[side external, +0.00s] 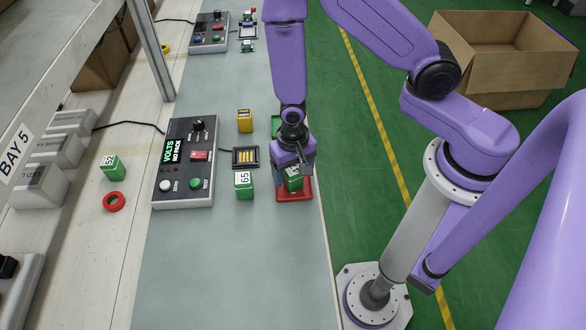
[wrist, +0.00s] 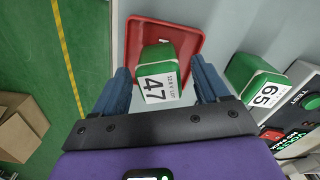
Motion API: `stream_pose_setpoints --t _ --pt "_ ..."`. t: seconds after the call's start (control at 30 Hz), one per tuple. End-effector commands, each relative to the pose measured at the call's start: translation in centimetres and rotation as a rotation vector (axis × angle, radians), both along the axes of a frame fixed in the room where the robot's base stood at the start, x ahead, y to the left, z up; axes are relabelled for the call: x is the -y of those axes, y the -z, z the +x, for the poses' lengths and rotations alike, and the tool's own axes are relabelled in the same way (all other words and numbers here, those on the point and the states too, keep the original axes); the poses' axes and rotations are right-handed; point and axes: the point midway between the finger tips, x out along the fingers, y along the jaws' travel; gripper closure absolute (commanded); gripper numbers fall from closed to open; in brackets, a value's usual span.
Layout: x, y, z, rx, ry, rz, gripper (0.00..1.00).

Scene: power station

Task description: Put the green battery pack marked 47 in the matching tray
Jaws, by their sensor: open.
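The green battery pack marked 47 (wrist: 157,75) stands in the red tray (wrist: 135,38), its number label toward the wrist camera. In the side view the pack (side external: 293,183) and red tray (side external: 294,198) are partly hidden by my gripper (side external: 294,168). My gripper (wrist: 160,67) is open, with one blue finger on either side of the pack. A gap shows at each finger. A green tray (side external: 275,126) is partly visible behind my arm, farther back along the bench.
A green pack marked 65 (side external: 244,184) stands left of the red tray, near a black contact dock (side external: 246,157) and a volts tester (side external: 185,160). A yellow pack (side external: 245,120) stands behind. A green pack marked 52 (side external: 113,168) and red ring (side external: 114,201) are farther left. The front bench is clear.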

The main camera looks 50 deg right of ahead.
Motion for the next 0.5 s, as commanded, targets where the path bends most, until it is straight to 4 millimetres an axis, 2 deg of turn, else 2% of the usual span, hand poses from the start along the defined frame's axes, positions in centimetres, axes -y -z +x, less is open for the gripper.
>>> stream_pose_setpoints --t 0.23,0.5 --pt "-0.1 -1.2 0.1 0.003 0.000 0.001 0.26" --pt "-0.1 -4.5 0.1 0.005 0.001 0.003 0.26"
